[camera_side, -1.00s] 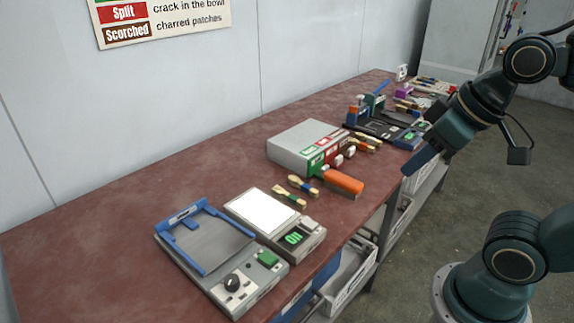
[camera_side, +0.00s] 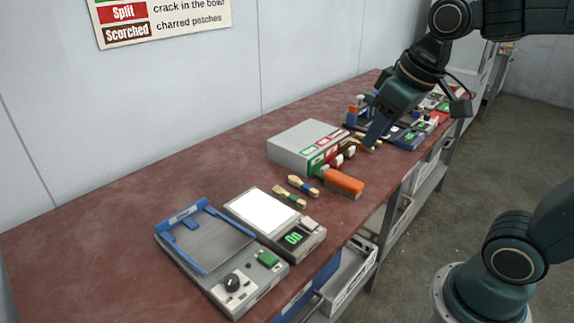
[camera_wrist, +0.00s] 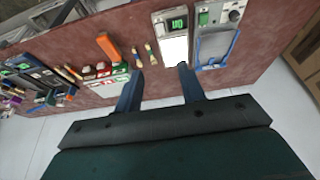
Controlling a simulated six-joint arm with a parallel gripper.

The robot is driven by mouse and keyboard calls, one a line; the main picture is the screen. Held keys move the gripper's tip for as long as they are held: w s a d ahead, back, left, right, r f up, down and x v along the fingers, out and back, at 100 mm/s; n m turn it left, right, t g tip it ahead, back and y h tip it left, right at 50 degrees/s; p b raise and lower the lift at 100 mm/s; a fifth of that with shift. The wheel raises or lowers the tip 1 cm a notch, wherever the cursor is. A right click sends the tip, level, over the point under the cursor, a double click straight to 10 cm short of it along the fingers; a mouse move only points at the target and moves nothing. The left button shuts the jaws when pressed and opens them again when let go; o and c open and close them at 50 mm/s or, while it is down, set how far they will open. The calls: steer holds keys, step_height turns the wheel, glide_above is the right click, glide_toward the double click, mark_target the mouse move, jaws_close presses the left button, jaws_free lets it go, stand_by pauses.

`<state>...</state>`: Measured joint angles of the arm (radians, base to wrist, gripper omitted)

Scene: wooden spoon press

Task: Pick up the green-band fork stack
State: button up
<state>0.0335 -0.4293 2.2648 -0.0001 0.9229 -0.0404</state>
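A small wooden stack with a green band (camera_side: 289,197) lies on the red-brown bench beside the white-topped scale. A similar stack with a blue band (camera_side: 303,185) lies just behind it. Both are tiny in the wrist view, where the stack nearer the scale (camera_wrist: 149,50) seems to be the green one; I cannot read its band well. My gripper (camera_side: 370,142) is farther along the bench, beyond the grey box, above or beside more wooden stacks (camera_side: 366,146) it partly hides. In the wrist view my gripper (camera_wrist: 160,78) has its fingers wide apart with nothing between them.
The scale (camera_side: 262,210) and a blue-framed press (camera_side: 215,245) stand nearer. Bench behind them is clear.

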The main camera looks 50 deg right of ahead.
steer(key=w+d+g, duration=0.1)
steer(key=w, duration=0.6)
steer(key=g, duration=0.3)
glide_above(289, 194)
step_height(289, 194, down, 19)
steer(key=shift+w+f, duration=0.1)
steer(key=shift+f, duration=0.05)
steer(key=shift+a, duration=0.1)
steer(key=shift+f, duration=6.9)
jaws_close()
